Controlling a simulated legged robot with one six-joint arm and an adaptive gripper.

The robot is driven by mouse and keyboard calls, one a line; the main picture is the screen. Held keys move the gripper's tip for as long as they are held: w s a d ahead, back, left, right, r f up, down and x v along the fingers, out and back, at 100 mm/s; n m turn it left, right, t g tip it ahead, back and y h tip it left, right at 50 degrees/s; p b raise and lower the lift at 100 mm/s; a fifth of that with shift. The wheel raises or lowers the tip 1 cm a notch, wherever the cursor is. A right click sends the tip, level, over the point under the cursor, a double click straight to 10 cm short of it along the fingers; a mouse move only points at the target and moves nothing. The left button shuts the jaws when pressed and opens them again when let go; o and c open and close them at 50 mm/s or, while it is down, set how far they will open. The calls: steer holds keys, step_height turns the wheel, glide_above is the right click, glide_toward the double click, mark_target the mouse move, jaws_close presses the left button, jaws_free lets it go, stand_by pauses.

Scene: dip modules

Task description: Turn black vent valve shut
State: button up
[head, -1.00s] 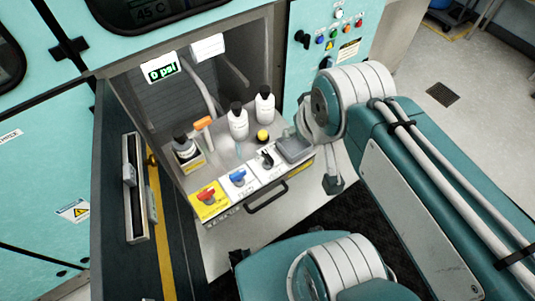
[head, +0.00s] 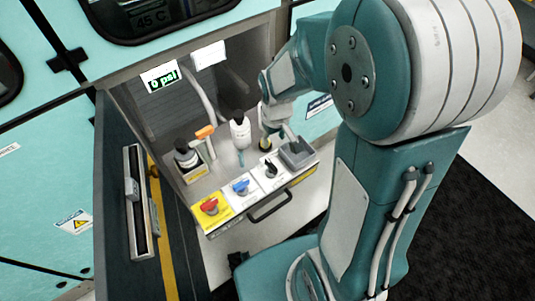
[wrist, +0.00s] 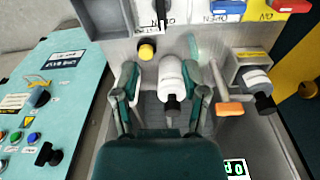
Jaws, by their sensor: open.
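The black vent valve (head: 270,169) is a dark handle on a white plate, on the front strip of the bench beside the blue valve (head: 240,187). In the wrist view the black valve (wrist: 160,12) is at the top edge, partly cut off. My gripper (wrist: 163,100) is open, its two teal fingers apart. In the wrist view a white bottle (wrist: 172,75) shows between the fingers; I cannot tell whether they touch it. In the head view my gripper (head: 272,118) is at the back right of the bench, behind the black valve, its fingertips hard to make out.
A red valve (head: 210,206) is left of the blue one. A grey tray (head: 297,154) is right of the black valve. A yellow-capped item (wrist: 147,50), an orange-headed tool (wrist: 232,108) and a boxed bottle (wrist: 256,78) stand nearby. A handle (head: 270,206) juts from the front.

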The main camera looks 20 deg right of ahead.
glide_above(271, 164)
step_height(271, 164, down, 5)
steer(key=shift+n+g, duration=0.3)
steer(key=shift+g, duration=0.1)
step_height(271, 164, down, 10)
steer(key=shift+f, duration=0.25)
jaws_close()
